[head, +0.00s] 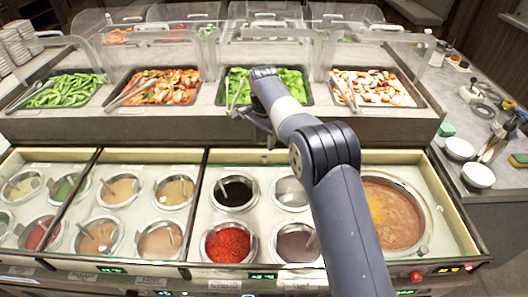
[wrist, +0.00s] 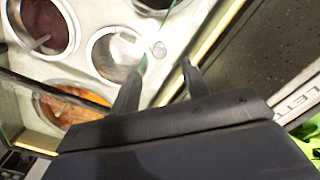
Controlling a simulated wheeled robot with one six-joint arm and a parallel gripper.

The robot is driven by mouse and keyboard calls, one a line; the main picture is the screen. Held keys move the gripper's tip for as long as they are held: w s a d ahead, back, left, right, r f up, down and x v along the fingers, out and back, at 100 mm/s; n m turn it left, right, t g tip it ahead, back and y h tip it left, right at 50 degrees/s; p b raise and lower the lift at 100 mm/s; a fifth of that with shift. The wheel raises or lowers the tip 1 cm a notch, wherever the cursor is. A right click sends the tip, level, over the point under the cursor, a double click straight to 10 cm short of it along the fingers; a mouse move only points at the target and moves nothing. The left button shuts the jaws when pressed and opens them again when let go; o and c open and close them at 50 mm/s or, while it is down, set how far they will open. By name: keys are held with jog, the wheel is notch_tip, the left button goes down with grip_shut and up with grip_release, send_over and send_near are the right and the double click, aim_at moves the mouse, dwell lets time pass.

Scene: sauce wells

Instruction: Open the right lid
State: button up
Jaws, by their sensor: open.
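The right lid appears to be a clear glass panel over the right section of the sauce counter, with its greenish front edge (head: 300,269) in the head view. Through it show black, pale, red and purplish wells and a large soup pot. A small round clear knob (wrist: 159,49) shows in the wrist view, just beyond my fingertips. My gripper (wrist: 163,66) is open, with one finger on each side of the knob's line and nothing between them. In the head view my gripper (head: 262,135) hangs near the back edge of the right section, partly hidden by my arm.
Dark dividers (head: 199,200) separate the left sections with more sauce wells. Behind stands a raised counter with vegetable trays, tongs and clear hoods (head: 160,50). White bowls (head: 459,149) and utensils stand on the right side counter.

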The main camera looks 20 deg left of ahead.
jog(key=shift+r, duration=1.65)
jog(key=shift+c, duration=0.4)
jog(key=shift+d, duration=0.1)
jog(key=shift+c, duration=0.7)
jog(key=shift+d+f+n+y+b, duration=0.25)
jog(key=shift+d+n+b, duration=0.25)
jog(key=shift+n, duration=0.4)
jog(key=c, duration=0.3)
jog(key=d+n+b, duration=0.1)
jog(key=n, duration=0.1)
jog(key=d+n+y+b, duration=0.1)
jog(key=n, duration=0.1)
jog(key=shift+s+d+f, duration=0.1)
jog(key=shift+d+f, duration=0.05)
jog(key=shift+d, duration=0.05)
grip_shut()
jog(key=s+d+f+n+t+y+b, duration=0.2)
jog(key=s+d+n+b, duration=0.2)
jog(key=d+n, duration=0.45)
jog(key=s+d+f+n+t+y+b, duration=0.25)
jog(key=d+n+b, duration=0.3)
jog(key=n, duration=0.55)
jog(key=w+a+f+p, duration=0.4)
jog(key=w+a+f, duration=0.1)
jog(key=w+f, duration=0.1)
jog(key=shift+x, duration=0.75)
